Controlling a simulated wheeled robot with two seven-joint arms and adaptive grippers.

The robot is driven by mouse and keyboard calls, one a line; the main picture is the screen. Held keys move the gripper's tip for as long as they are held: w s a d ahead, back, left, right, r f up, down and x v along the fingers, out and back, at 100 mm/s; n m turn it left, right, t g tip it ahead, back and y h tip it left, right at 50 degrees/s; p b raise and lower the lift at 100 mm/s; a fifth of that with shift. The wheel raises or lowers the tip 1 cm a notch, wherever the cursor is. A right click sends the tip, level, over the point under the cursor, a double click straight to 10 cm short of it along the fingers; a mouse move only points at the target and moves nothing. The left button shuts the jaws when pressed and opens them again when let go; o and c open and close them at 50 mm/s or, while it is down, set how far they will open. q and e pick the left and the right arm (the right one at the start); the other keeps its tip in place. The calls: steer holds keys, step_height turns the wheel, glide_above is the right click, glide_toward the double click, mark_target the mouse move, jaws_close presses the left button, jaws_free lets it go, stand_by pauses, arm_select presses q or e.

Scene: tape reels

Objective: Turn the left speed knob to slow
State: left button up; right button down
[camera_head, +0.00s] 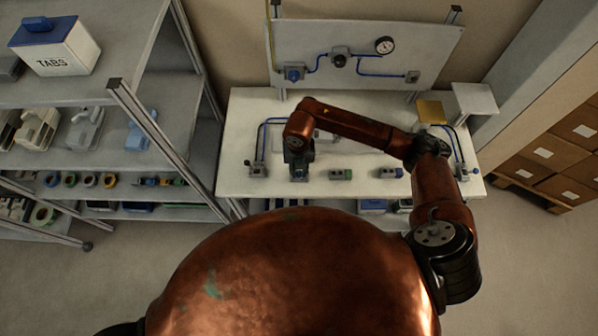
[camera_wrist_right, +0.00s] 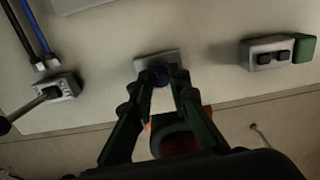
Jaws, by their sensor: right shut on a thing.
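A dark blue knob (camera_wrist_right: 158,75) on a small pale plate (camera_wrist_right: 146,64) shows in the wrist view, on the light worktop. My right gripper (camera_wrist_right: 160,80) is shut on it, with one green finger on each side. Its pointer and any speed marks cannot be made out. In the head view my right gripper (camera_head: 298,172) points down at the front left of the white table (camera_head: 232,180) and hides the knob. My left gripper is not in view.
A lever switch box (camera_wrist_right: 58,92) with cables stands left of the gripper, and a two-button box (camera_wrist_right: 265,54) stands right. A panel with a gauge (camera_head: 385,45) rises behind the table. A shelf (camera_head: 60,95) fills the left. A gold plate (camera_head: 430,111) lies at the table's right.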

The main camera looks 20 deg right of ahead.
mark_target(299, 173)
steer(key=shift+f+n+b, duration=0.15)
steer(key=shift+n+b, duration=0.65)
steer(key=shift+n, duration=0.1)
steer(key=n+b, duration=1.1)
steer(key=n, duration=0.1)
arm_select(q)
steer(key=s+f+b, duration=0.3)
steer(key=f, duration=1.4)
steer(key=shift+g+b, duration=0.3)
steer(key=shift+b, duration=0.05)
arm_select(e)
steer(key=shift+n, duration=2.2)
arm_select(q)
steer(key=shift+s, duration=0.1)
arm_select(e)
steer(key=shift+r, duration=0.2)
steer(key=c, duration=1.8)
jaws_free()
step_height(299, 173, up, 12)
